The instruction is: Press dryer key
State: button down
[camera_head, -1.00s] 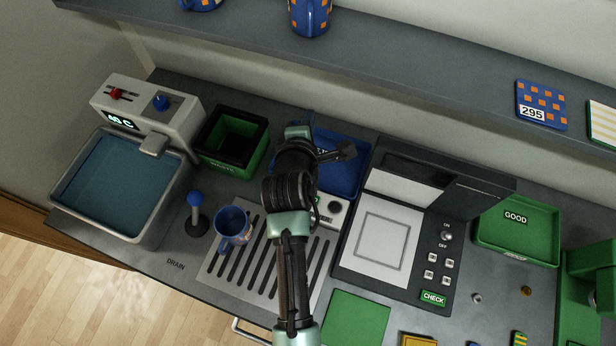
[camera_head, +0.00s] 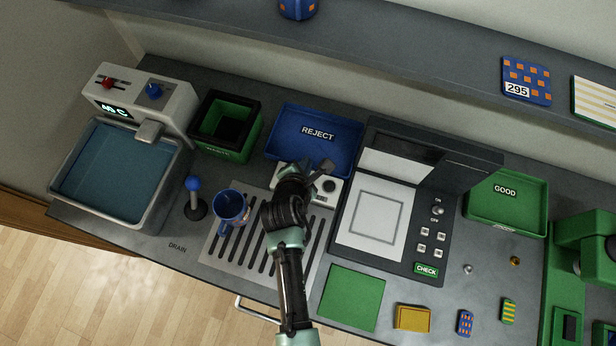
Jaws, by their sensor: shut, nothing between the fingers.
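A small white box with a round dark key (camera_head: 329,186) sits behind the slotted drain rack, in front of the blue REJECT tray; I take it to be the dryer. My gripper (camera_head: 326,166) is shut and empty, at the box's back edge and just left of the dark key in the picture. My wrist hides the left part of the box. I cannot tell whether the fingers touch it. A blue mug (camera_head: 231,208) stands on the left part of the metal drain rack (camera_head: 212,250), left of my arm.
The REJECT tray (camera_head: 285,130) is behind the gripper and looks empty. A dark press-like CHECK station (camera_head: 345,245) stands to the right. A blue-knobbed lever (camera_head: 194,186), a green bin (camera_head: 255,150) and a water basin (camera_head: 60,190) are to the left.

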notch_tip(320, 180, down, 8)
jog(key=b, duration=0.7)
jog(key=shift+f+b, duration=0.3)
jog(key=shift+b, duration=0.1)
dwell(1.4)
jog(key=shift+f, duration=0.4)
jog(key=shift+f+b, duration=0.45)
jog(key=shift+f, duration=0.05)
dwell(0.5)
dwell(0.3)
jog(key=shift+r+p, duration=0.9)
jog(key=shift+p, duration=0.15)
notch_tip(320, 180, up, 5)
jog(key=p, duration=0.5)
